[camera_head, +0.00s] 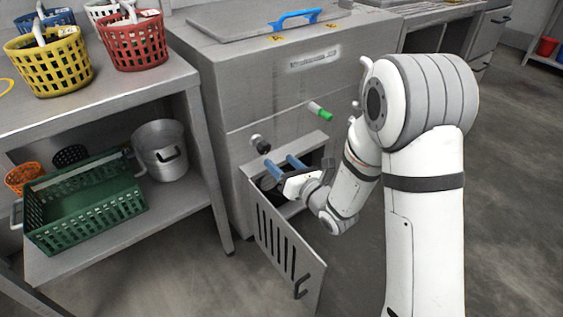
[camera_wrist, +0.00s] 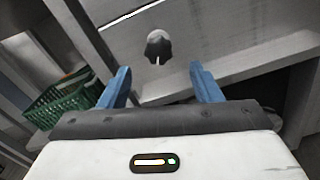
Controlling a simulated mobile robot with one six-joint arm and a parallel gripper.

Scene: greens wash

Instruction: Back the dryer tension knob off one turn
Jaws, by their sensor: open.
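A dark round knob (camera_head: 261,144) sits on the front of the grey steel machine, above and left of an opening. It also shows in the wrist view (camera_wrist: 158,46), straight ahead between my fingers and a little beyond their tips, with a pale mark on its face. My gripper (camera_head: 280,164) has two blue fingers and is just below and right of the knob. In the wrist view my gripper (camera_wrist: 160,80) is open, with nothing between its fingers.
A slotted door (camera_head: 283,250) hangs open below my gripper. A green-tipped handle (camera_head: 320,111) sticks out right of the knob. The machine's lid has a blue handle (camera_head: 294,19). On the left, a shelf holds a green crate (camera_head: 85,212) and a metal pot (camera_head: 160,150).

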